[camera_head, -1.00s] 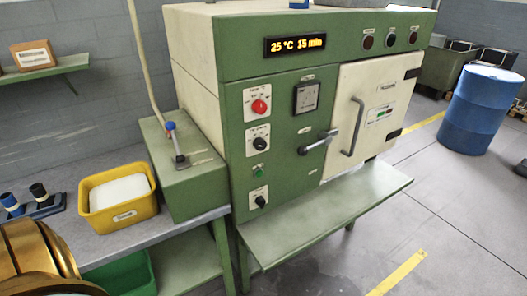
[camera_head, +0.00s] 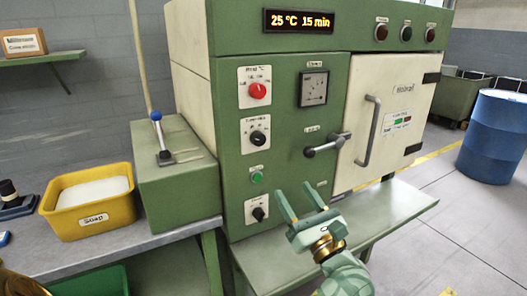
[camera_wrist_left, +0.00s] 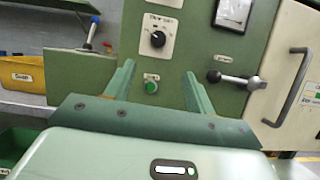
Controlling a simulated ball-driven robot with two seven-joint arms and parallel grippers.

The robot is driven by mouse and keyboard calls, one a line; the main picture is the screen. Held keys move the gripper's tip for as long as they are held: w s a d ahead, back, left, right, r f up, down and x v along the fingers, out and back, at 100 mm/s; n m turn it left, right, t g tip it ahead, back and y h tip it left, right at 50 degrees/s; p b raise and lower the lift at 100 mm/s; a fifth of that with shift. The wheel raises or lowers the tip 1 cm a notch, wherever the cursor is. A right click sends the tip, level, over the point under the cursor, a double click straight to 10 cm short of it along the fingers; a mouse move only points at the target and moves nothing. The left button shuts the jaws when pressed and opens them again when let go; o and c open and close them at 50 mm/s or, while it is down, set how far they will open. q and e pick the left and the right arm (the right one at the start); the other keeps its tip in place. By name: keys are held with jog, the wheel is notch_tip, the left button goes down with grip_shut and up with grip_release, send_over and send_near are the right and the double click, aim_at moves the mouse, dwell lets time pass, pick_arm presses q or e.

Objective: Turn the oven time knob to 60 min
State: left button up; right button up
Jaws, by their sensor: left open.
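The oven's green front panel (camera_head: 215,120) carries a black time knob (camera_head: 258,137) on a white plate, below a red temperature knob (camera_head: 258,91). The time knob also shows in the left wrist view (camera_wrist_left: 158,39), above and beyond the fingers. The display (camera_head: 298,21) reads 25 °C 15 min. My left gripper (camera_head: 294,190) is open and empty, in front of the panel, below and right of the time knob and apart from it. In the left wrist view its fingers (camera_wrist_left: 160,71) stand either side of the green button (camera_wrist_left: 151,87). My right gripper is out of view.
A grey lever handle (camera_head: 327,145) and the oven door handle (camera_head: 368,130) stick out right of the knobs. A lower black knob (camera_head: 258,213) sits below the green button. A green shelf (camera_head: 395,218) juts out underneath. A yellow soap bin (camera_head: 90,205) stands left.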

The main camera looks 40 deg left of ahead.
aim_at(261, 143)
pick_arm(q)
jog(key=shift+n, duration=0.3)
jog(key=x, duration=1.6)
jog(key=shift+a+f+b, duration=0.2)
jog(key=shift+a+b, duration=0.05)
jog(key=shift+b, duration=0.15)
jog(key=c, duration=1)
